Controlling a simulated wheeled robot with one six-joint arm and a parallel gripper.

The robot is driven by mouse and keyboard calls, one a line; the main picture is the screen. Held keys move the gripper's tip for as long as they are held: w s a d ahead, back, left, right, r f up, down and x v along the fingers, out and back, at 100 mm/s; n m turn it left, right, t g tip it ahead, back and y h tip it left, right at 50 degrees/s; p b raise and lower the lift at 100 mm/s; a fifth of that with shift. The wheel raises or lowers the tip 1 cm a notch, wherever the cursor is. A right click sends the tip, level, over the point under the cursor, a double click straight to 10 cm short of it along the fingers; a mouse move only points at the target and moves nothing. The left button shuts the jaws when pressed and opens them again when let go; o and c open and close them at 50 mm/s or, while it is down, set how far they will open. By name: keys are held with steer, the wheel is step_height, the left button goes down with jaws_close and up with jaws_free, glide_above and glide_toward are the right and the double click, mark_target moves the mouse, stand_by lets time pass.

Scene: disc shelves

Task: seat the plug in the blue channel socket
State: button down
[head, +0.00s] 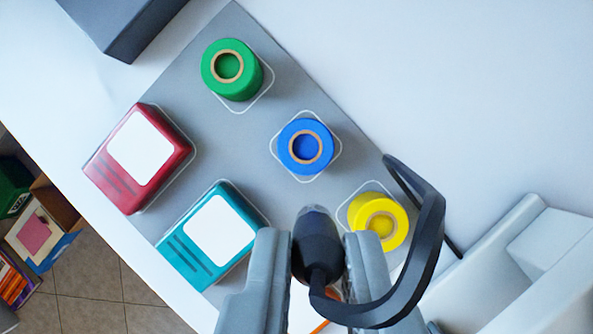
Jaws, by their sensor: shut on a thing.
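My gripper (318,262) is at the lower middle, its two grey fingers shut on a black plug (317,232). A thick black cable loops from the plug to the right. The blue channel socket (306,146), a round blue block with a tan ring around a blue centre, sits on the grey panel (222,145) above the plug in the picture. The plug is apart from it. The plug's tip points up the picture. What lies under the plug and fingers is hidden.
A green socket (231,69) stands at upper left and a yellow socket (379,220) just right of the plug. A red box (138,158) and a teal box (212,235) stand on the left. A dark box (122,28) is at the top left. The white table at upper right is clear.

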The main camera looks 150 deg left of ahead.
mark_target(313, 234)
steer(key=shift+f, duration=3.4)
steer(key=shift+f, duration=0.15)
steer(key=c, duration=1.4)
jaws_free()
steer(key=v, duration=1.2)
steer(key=shift+s+r, duration=0.1)
steer(key=shift+r, duration=0.2)
